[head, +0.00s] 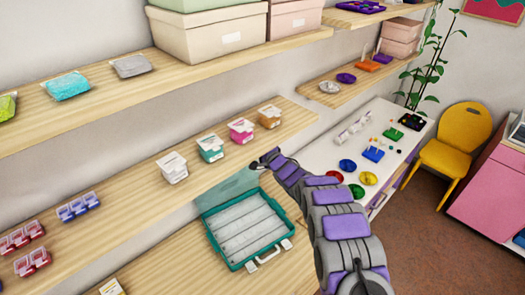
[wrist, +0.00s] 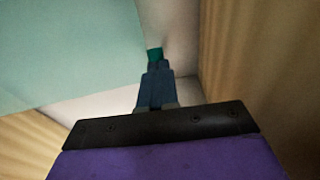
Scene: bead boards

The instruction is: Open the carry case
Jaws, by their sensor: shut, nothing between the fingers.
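The carry case (head: 243,267) is teal with a pale compartmented inside and a light handle at its front. It lies on a wooden shelf, and its inside is exposed. Its translucent teal lid (head: 226,190) is raised at the back, under the shelf above. My gripper (head: 262,163) is at the lid's upper right, near the shelf edge. In the wrist view my gripper (wrist: 155,68) is shut and empty, beside the pale teal lid panel (wrist: 70,50). A small green piece shows at the fingertips; whether they touch it I cannot tell.
Several small boxes, including a pink one (head: 242,130), stand on the shelf just above the case. Bead packs (head: 78,207) lie to the left. A white table (head: 335,150) with coloured bowls is to the right, and a yellow chair (head: 458,150) stands beyond.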

